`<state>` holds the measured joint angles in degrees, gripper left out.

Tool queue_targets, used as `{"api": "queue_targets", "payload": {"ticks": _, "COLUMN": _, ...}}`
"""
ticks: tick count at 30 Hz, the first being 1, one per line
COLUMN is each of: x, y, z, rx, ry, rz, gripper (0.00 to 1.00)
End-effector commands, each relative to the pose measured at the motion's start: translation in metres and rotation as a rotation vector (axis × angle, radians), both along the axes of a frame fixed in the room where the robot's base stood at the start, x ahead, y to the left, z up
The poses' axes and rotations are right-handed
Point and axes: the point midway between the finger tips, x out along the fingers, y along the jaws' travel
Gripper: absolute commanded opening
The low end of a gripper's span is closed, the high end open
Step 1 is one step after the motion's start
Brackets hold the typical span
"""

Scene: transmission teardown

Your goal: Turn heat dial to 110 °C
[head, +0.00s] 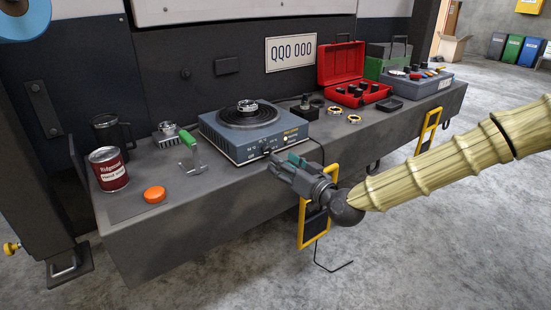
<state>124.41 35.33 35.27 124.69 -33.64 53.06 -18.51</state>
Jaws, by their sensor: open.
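The heater (232,142) is a blue-grey box on the dark bench, with a black round coil plate on top and a metal part on the plate. Its front face carries small pale markings and a small dark heat dial (267,149). The markings are too small to read surely, and I cannot tell the dial's setting. My gripper (278,162) is open, just in front of the dial at the bench's front edge. From this view I cannot tell whether its fingers touch the dial or stand around it.
Left of the heater are a green-handled tool (190,148), a red-labelled can (108,170), an orange cap (154,194) and a black mug (112,134). Right are gold rings (335,111), an open red case (352,76) and a grey toolbox (418,80).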

Motion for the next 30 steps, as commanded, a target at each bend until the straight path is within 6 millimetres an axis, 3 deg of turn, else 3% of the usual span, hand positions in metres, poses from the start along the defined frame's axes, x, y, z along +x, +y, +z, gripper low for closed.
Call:
{"api": "queue_targets", "payload": {"ticks": 6, "x": -0.029, "y": -0.022, "z": 0.000, "rx": 0.001, "ry": 0.001, "rz": -0.001, "gripper": 0.50}}
{"api": "queue_targets", "payload": {"ticks": 12, "x": -0.044, "y": -0.032, "z": 0.000, "rx": 0.001, "ry": 0.001, "rz": 0.000, "gripper": 0.50}}
{"api": "queue_targets", "payload": {"ticks": 23, "x": -0.047, "y": -0.034, "z": 0.000, "rx": 0.001, "ry": 0.001, "rz": 0.000, "gripper": 0.50}}
{"api": "queue_targets", "payload": {"ticks": 26, "x": -0.046, "y": -0.034, "z": 0.000, "rx": 0.006, "ry": 0.004, "rz": 0.000, "gripper": 0.34}}
{"api": "queue_targets", "payload": {"ticks": 30, "x": -0.043, "y": -0.031, "z": 0.002, "rx": 0.062, "ry": 0.049, "rz": 0.002, "gripper": 0.34}}
